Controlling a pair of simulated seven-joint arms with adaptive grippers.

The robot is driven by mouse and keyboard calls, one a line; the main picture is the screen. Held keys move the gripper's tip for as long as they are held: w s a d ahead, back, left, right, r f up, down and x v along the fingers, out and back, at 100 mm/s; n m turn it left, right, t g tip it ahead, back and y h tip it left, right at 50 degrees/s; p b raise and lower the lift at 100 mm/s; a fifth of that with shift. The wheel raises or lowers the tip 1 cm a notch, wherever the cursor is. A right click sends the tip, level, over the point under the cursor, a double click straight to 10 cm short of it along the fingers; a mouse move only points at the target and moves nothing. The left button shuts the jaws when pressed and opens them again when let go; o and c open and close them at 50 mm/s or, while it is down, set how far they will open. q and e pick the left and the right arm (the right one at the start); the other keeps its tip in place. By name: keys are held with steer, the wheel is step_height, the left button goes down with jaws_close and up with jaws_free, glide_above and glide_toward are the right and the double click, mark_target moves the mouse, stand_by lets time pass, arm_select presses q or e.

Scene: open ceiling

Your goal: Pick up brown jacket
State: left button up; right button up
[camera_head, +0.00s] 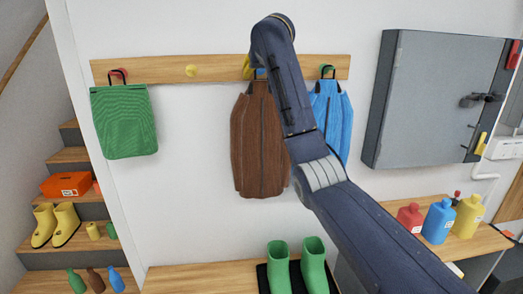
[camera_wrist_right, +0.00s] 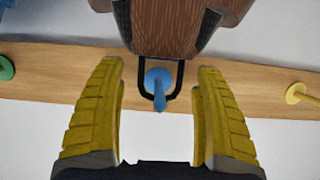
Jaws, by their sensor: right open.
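The brown jacket (camera_head: 258,140) hangs by a black loop from a peg on the wooden wall rail. In the right wrist view the jacket (camera_wrist_right: 170,22) is at the top, with its loop (camera_wrist_right: 178,78) around a blue peg (camera_wrist_right: 158,82). My right gripper (camera_wrist_right: 160,68) is open, with one yellow finger on each side of the loop and peg, apart from both. In the head view my right arm hides most of that gripper; only a bit of yellow (camera_head: 247,67) shows at the rail. My left gripper is out of view.
A green bag (camera_head: 124,122) and a blue jacket (camera_head: 334,112) hang on the same rail (camera_head: 220,68). A grey wall cabinet (camera_head: 425,100) is at right. Green boots (camera_head: 314,264) and several bottles (camera_head: 438,221) stand below. Stairs with yellow boots (camera_head: 56,225) are at left.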

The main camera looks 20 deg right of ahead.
steer(key=shift+c, duration=0.3)
jaws_close()
steer(key=shift+r, duration=0.1)
stand_by(0.4)
